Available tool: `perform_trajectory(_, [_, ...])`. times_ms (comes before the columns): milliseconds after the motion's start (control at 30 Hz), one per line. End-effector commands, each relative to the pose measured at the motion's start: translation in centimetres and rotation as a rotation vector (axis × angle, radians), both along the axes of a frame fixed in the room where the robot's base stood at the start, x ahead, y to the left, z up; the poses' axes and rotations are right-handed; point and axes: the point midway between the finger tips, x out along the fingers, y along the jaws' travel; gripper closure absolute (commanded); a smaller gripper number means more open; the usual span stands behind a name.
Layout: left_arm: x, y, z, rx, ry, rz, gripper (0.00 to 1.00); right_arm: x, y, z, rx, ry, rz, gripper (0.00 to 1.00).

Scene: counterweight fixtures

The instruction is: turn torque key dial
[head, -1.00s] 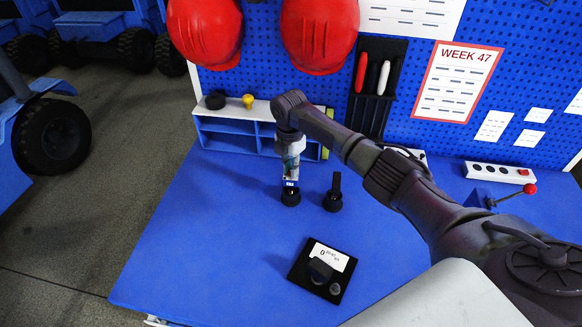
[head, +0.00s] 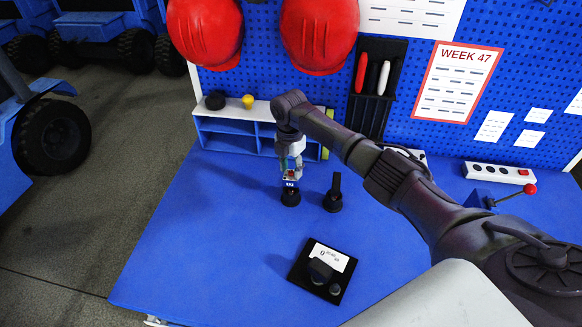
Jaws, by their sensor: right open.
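My right gripper (head: 291,181) points down over a small black dial-like fixture (head: 291,198) on the blue table. Its fingertips are at the top of that fixture, and the gripper hides part of it; I cannot tell whether they touch. The gripper is open. A second black fixture with an upright key-like handle (head: 335,190) stands just to its right, apart from the gripper. A black device with a white label and dark knobs (head: 320,272) lies nearer the front. I cannot tell for sure which of these is the torque key dial. My left gripper is not in view.
A white-and-blue shelf (head: 232,134) stands behind the gripper, with a black knob and a yellow piece on top. A red-knobbed lever (head: 528,189) and a power strip (head: 500,172) are at the right. The table's left part (head: 190,240) is clear.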

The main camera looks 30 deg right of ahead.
Motion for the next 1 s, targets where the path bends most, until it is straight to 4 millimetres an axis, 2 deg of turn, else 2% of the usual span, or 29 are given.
perform_trajectory(133, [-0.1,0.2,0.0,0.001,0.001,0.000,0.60,0.0,0.0,0.5,0.000,-0.001,0.000,0.58])
perform_trajectory(233, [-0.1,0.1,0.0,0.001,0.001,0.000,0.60,0.2,0.0,1.7,0.001,-0.003,0.001,0.58])
perform_trajectory(500, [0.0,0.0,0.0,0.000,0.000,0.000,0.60,0.3,0.1,7.4,0.000,-0.004,0.001,0.58])
perform_trajectory(700, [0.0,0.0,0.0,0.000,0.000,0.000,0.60,0.3,0.1,10.7,0.001,-0.002,0.000,0.58])
perform_trajectory(833, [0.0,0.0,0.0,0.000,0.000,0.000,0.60,0.3,0.1,11.7,0.000,-0.001,0.000,0.58])
perform_trajectory(1000, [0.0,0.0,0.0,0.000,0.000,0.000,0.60,0.3,0.1,12.0,0.000,0.000,0.000,0.58])
